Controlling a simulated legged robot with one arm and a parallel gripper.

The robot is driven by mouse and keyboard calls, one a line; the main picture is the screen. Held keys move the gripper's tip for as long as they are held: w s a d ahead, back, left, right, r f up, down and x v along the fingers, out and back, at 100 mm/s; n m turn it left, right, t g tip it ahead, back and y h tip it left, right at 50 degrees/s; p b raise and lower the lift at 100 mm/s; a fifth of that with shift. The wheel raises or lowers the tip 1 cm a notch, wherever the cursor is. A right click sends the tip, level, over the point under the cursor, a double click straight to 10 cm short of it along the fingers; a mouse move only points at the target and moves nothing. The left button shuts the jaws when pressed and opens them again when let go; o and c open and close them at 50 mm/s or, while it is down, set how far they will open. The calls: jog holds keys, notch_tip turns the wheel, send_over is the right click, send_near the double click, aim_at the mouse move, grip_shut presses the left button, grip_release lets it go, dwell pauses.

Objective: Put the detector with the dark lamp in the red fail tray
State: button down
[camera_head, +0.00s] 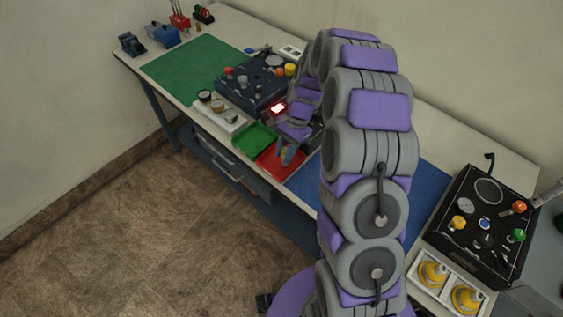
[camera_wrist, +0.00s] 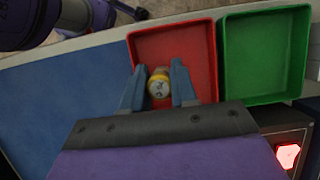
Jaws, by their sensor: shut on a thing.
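My gripper (camera_wrist: 159,85) is shut on a small yellow-and-silver detector (camera_wrist: 159,84), held between its two blue fingers. In the wrist view, the detector is over the red tray (camera_wrist: 205,60), whose floor and rim show around it. In the head view, my gripper (camera_head: 287,153) is above the red tray (camera_head: 268,168), and the held detector is not clearly visible there. I cannot tell how high above the tray floor the detector is. No lamp on the held detector can be made out. A lit red lamp (camera_wrist: 288,156) shows on the unit beside my gripper.
The green tray (camera_head: 251,138) sits right beside the red tray. A white holder (camera_head: 222,117) with several round parts stands at the bench's front edge. A dark control box (camera_head: 252,84) is behind the trays. A second black panel (camera_head: 487,222) and yellow detectors (camera_head: 433,273) are at the right.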

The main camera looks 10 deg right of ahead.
jog(key=c, duration=0.9)
grip_release()
jog(key=shift+d, duration=0.45)
jog(key=shift+o, duration=0.5)
jog(key=shift+a, duration=0.65)
jog(key=p+v, duration=0.3)
jog(key=v, duration=1.4)
jog(key=shift+d+r+p, duration=0.2)
jog(key=shift+p, duration=0.15)
jog(key=shift+a, duration=0.1)
